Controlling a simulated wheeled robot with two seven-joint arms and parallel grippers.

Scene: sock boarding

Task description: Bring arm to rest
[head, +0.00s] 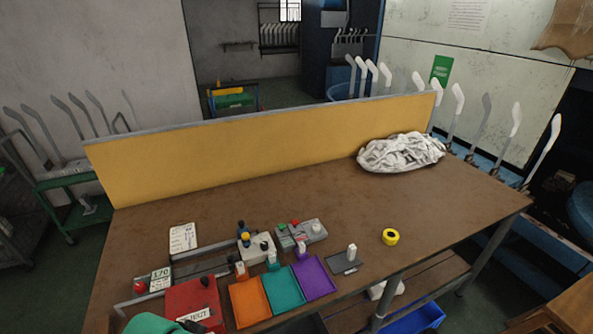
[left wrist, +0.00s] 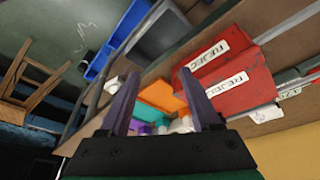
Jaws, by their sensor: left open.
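My left gripper (left wrist: 158,82) shows in the left wrist view with its two dark purple-grey fingers spread apart and nothing between them. In the head view only a green piece of my left arm shows at the bottom edge, over the near left of the brown table (head: 300,195), beside the red bin (head: 190,297). The fingertips are cut off or hidden there. In the wrist view the red bin (left wrist: 240,82) lies to the right of the fingers, with the orange tray (left wrist: 158,97) behind them. My right gripper is in neither view.
Orange (head: 250,302), teal (head: 284,287) and purple (head: 316,278) trays line the table's near edge. Small fixtures stand behind them. A yellow tape roll (head: 390,237) and white cloth pile (head: 400,152) lie rightward. A yellow partition (head: 250,145) closes the back. The table's middle is clear.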

